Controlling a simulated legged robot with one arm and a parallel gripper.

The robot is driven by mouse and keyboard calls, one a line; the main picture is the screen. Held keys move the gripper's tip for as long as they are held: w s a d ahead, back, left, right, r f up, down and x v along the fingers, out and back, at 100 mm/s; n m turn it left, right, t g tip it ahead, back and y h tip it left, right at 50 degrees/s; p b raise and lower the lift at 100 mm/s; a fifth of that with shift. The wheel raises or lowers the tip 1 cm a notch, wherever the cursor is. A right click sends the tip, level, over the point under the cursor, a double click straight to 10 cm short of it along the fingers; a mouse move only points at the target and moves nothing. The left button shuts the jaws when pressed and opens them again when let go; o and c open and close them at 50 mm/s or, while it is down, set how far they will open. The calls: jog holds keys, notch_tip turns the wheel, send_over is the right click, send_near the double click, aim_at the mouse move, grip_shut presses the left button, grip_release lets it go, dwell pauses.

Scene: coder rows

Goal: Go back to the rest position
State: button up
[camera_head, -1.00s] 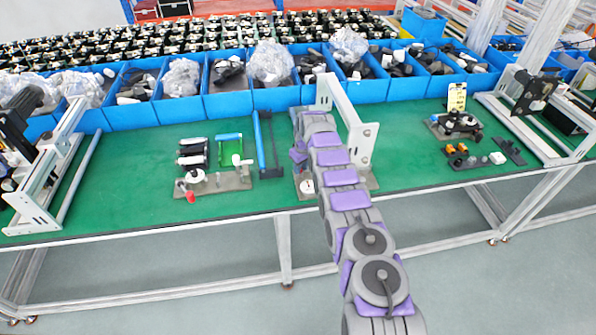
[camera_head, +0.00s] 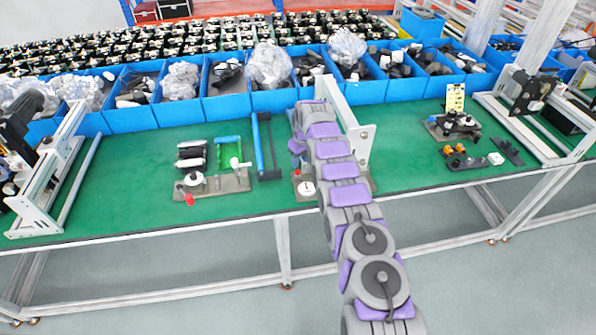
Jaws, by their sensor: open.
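My arm reaches up from the bottom right over the green-topped workbench (camera_head: 130,190). Its far end is in front of a white metal frame (camera_head: 357,140). My gripper (camera_head: 298,147) is at this far end, small and partly hidden behind my own arm links. It is open, and I see nothing held in it. Below it, a small fixture plate (camera_head: 305,190) with a white round part is partly covered by the arm.
A fixture (camera_head: 225,184) with dark cylinders, a green handle and a red knob stands left of my arm. A blue-handled part (camera_head: 257,145) lies nearby. Blue bins (camera_head: 130,118) line the back. Another fixture (camera_head: 455,127) and orange parts (camera_head: 455,150) are right.

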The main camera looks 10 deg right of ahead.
jog(key=shift+a, duration=0.35)
jog(key=shift+d, duration=0.1)
jog(key=shift+d+r, duration=0.1)
jog(key=shift+s+d+r, duration=0.1)
jog(key=shift+r, duration=0.2)
jog(key=s+r+m+g+h+b, duration=0.1)
jog(key=s+r+m, duration=0.2)
jog(key=s+r, duration=1.45)
jog(key=s+r+m+g, duration=0.1)
jog(key=s+r, duration=0.3)
jog(key=s, duration=0.4)
jog(key=s+r, duration=0.4)
jog(key=s, duration=0.4)
jog(key=s+a+f, duration=0.1)
jog(key=s, duration=1.3)
jog(key=s+a+f+m+g+b, duration=0.1)
jog(key=s+f, duration=0.1)
jog(key=s, duration=1.2)
jog(key=shift+s+a+f+m+b, duration=0.15)
jog(key=shift+s+f+m+b, duration=0.1)
jog(key=shift+f+m+b, duration=0.05)
